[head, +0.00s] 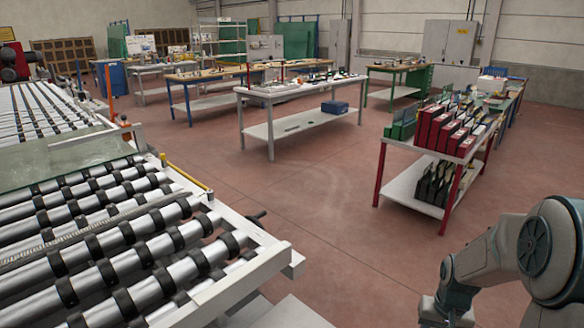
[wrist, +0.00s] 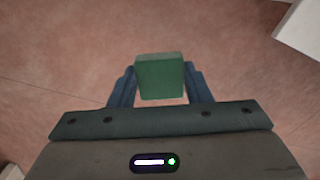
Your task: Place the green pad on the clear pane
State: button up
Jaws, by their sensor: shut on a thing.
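The green pad (wrist: 160,78) is a small block between the two fingers of my gripper (wrist: 160,88) in the wrist view. My gripper is shut on it and holds it above the reddish floor. In the head view my arm is at the lower right, and the pad is not visible there. The clear pane (head: 70,152) lies flat across the rollers of the conveyor at the left in the head view. My gripper is well apart from it, on the other side of the picture.
The roller conveyor (head: 215,292) fills the left, with a pale frame edge. A red-legged rack table (head: 412,190) with binders stands at the right. A white-topped workbench (head: 285,92) with a blue box (head: 334,107) stands in the middle. Open floor (head: 320,210) lies between them.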

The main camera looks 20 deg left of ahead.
aim_at(63, 151)
jog(key=u, duration=0.15)
jog(key=k, duration=0.1)
jog(key=z, duration=0.4)
jog(key=i, duration=1.3)
jog(key=u, duration=0.35)
jog(key=i, duration=1.5)
jog(key=u, duration=0.35)
jog(key=i, duration=1.65)
jog(key=u, duration=0.4)
jog(key=i, duration=1.75)
jog(key=u, duration=0.4)
jog(key=i, duration=1.55)
jog(key=u, duration=0.55)
jog(key=i, duration=1.35)
jog(key=u, duration=1.05)
jog(key=i, duration=1.05)
jog(key=u, duration=0.85)
